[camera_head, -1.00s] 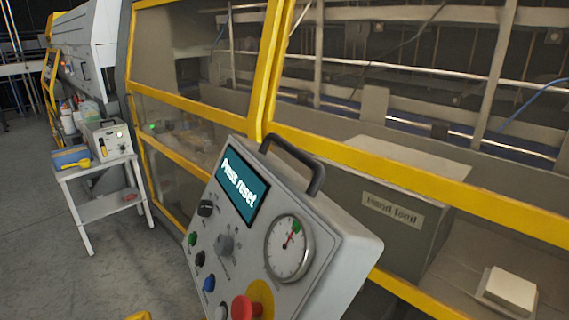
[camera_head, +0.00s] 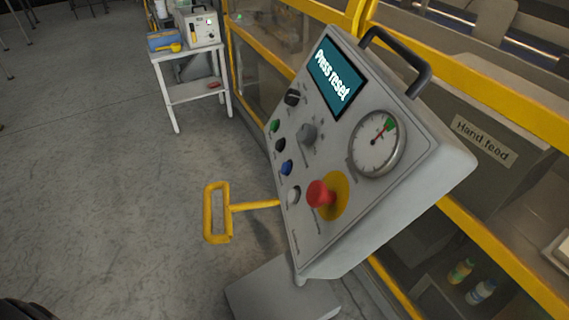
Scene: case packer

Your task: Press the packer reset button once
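The grey packer control panel (camera_head: 410,205) stands tilted in the middle of the head view. Its teal screen (camera_head: 336,82) reads "Press reset". Down its left side run a green button (camera_head: 274,126), a black button (camera_head: 280,145), a blue button (camera_head: 286,167) and a whitish button (camera_head: 293,194). A red mushroom button (camera_head: 318,193) sits on a yellow disc. A selector knob (camera_head: 308,135), a black switch (camera_head: 292,97) and a round gauge (camera_head: 377,143) are also on its face. The small labels are too blurred to read. Neither gripper shows.
A yellow handle-like frame (camera_head: 216,212) sticks out left of the panel, above a grey base (camera_head: 280,292). A white side table (camera_head: 190,92) stands at the back left. The floor at left is clear.

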